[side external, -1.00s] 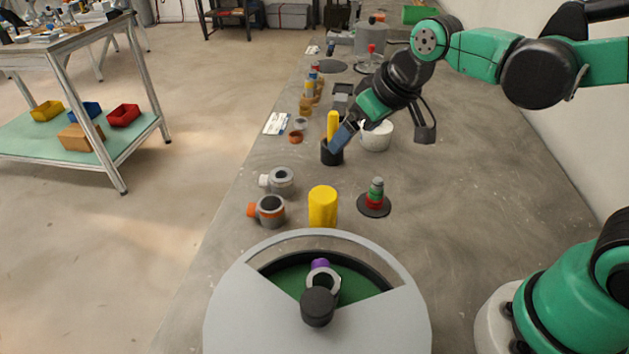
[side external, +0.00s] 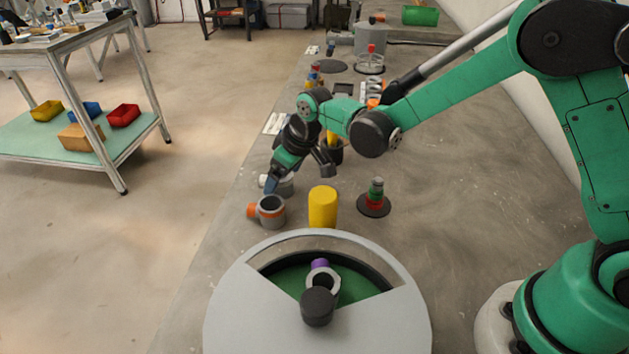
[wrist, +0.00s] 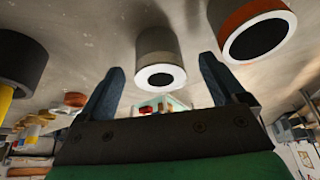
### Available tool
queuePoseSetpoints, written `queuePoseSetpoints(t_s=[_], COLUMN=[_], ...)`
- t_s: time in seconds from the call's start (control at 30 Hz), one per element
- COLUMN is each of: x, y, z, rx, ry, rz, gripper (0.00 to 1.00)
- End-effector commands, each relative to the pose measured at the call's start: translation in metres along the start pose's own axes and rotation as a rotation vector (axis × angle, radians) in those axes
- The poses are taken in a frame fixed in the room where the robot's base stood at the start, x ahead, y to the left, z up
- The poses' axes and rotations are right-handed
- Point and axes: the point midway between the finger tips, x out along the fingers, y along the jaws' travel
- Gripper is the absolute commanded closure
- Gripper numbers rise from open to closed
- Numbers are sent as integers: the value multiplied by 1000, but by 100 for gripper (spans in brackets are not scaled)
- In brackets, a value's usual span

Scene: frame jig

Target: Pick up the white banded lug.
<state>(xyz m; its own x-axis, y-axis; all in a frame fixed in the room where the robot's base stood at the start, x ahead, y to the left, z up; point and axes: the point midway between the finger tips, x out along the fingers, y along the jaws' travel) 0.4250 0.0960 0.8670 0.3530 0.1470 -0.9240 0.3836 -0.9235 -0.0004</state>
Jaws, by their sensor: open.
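The white banded lug (side external: 287,187) is a short grey cylinder with a white end, on the left part of the bench. In the side view my gripper (side external: 272,186) is over it and hides part of it. In the wrist view the lug (wrist: 156,42) shows its white ring and dark bore, ahead of and between my two blue fingertips (wrist: 161,67). My gripper is open and empty. I cannot tell whether a finger touches the lug.
A similar orange banded lug (side external: 270,211) lies close by in front; it also shows in the wrist view (wrist: 252,28). A yellow cylinder (side external: 322,207), a red-green stack (side external: 376,192) and a large grey round cover (side external: 250,315) stand near.

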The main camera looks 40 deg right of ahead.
Motion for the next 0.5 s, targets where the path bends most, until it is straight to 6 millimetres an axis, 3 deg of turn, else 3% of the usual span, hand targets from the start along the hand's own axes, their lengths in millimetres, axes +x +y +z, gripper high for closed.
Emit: queuePoseSetpoints(t_s=[0.17, 0.43, 0.47, 0.5], x=[12, 14, 14, 14], y=[0, 0, 0, 0], z=[0, 0, 0, 0], rx=[0, 0, 0, 0], ry=[0, 0, 0, 0], rz=[0, 0, 0, 1], gripper=[10, 10, 13, 24])
